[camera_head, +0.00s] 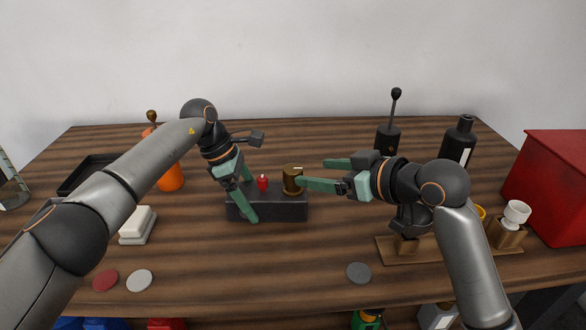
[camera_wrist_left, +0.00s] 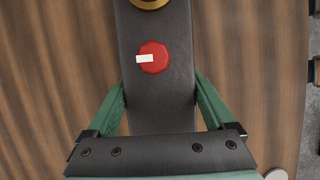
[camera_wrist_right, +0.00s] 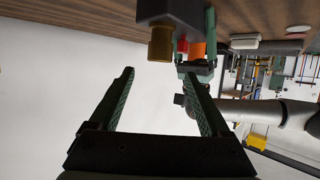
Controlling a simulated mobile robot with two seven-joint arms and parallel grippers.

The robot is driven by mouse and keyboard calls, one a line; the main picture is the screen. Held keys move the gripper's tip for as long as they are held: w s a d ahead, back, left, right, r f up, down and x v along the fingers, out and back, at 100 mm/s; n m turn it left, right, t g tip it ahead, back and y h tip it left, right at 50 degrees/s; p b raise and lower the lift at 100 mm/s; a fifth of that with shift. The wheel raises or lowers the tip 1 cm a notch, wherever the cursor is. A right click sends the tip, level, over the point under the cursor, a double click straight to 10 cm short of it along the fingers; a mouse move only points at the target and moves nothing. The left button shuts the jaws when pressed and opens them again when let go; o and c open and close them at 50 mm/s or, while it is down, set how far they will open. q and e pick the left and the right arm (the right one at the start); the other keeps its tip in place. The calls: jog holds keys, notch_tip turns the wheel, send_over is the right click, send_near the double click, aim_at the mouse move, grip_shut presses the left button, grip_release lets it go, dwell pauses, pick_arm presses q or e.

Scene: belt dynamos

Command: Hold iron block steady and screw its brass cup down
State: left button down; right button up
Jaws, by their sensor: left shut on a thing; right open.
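The dark iron block (camera_head: 285,212) lies on the wooden table. A brass cup (camera_head: 292,182) with a pale mark on top stands upright on its right part. A red knob (camera_head: 263,183) stands on the block left of the cup. My left gripper (camera_head: 246,194) is shut across the block's left part; in the left wrist view its fingers (camera_wrist_left: 159,88) press both sides of the block (camera_wrist_left: 160,105). My right gripper (camera_head: 313,173) is open and empty, just right of the cup. In the right wrist view the cup (camera_wrist_right: 161,45) is beyond its open fingertips (camera_wrist_right: 159,73).
An orange bottle (camera_head: 171,178) and white blocks (camera_head: 137,226) stand left. Dark bottles (camera_head: 459,140) stand at the back right. A wooden stand (camera_head: 450,248) lies under my right arm, near a red box (camera_head: 550,185). Flat discs (camera_head: 359,273) lie near the front edge.

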aim_at(296, 170)
jog(key=x, duration=0.8)
jog(key=shift+w+f, duration=0.15)
grip_shut()
dwell(0.4)
